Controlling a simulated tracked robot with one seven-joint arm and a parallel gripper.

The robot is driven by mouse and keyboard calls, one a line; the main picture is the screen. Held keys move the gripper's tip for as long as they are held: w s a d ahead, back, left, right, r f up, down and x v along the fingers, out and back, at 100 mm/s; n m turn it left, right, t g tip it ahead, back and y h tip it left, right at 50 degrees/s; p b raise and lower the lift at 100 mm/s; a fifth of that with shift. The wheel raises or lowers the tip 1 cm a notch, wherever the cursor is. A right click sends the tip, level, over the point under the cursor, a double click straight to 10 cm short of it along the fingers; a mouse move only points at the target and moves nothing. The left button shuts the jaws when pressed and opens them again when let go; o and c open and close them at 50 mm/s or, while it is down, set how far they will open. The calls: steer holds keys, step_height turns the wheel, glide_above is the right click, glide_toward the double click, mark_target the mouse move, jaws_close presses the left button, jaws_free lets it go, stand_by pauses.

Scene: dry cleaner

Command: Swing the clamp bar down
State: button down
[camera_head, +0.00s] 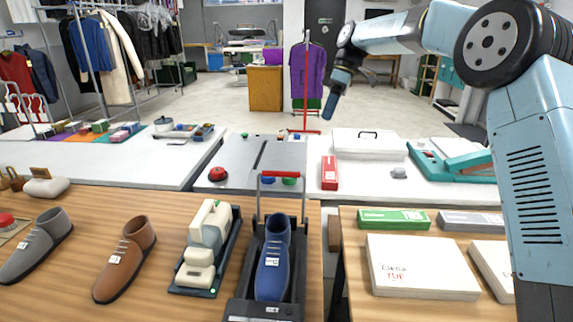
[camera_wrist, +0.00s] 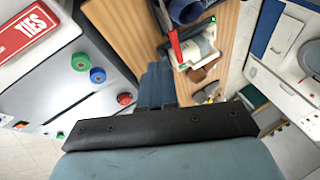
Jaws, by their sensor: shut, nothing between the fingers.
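The clamp bar is a grey U-shaped frame with a red crossbar (camera_head: 281,174). It stands raised at the back of a black shoe holder (camera_head: 252,311), in which a blue shoe (camera_head: 270,270) with a white label sits. In the wrist view the red crossbar (camera_wrist: 175,48) is near the top, beside the blue shoe (camera_wrist: 186,11). My gripper (camera_head: 328,116) is shut and empty, pointing down, above and to the right of the bar in the picture and apart from it. Its blue fingers (camera_wrist: 157,68) also show in the wrist view.
A cream and dark press-like device (camera_head: 206,245) stands left of the holder. Brown (camera_head: 127,257) and grey (camera_head: 40,243) shoes are further left. A red box (camera_head: 329,172) and grey panel with coloured buttons (camera_head: 240,158) lie behind. White boxes (camera_head: 420,267) are on the right table.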

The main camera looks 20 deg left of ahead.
steer(key=w+a+f+n+g, duration=0.1)
steer(key=a+f+n+g, duration=0.1)
steer(key=a+f, duration=0.5)
steer(key=shift+w+a+f+n, duration=0.4)
steer(key=shift+a+n, duration=0.4)
steer(key=shift+n, duration=0.1)
steer(key=shift+f, duration=0.1)
steer(key=s+a+f, duration=0.1)
steer(key=s+f, duration=0.6)
steer(key=s, duration=0.2)
steer(key=shift+s+f, duration=0.2)
steer(key=shift+s, duration=0.1)
steer(key=shift+s, duration=0.1)
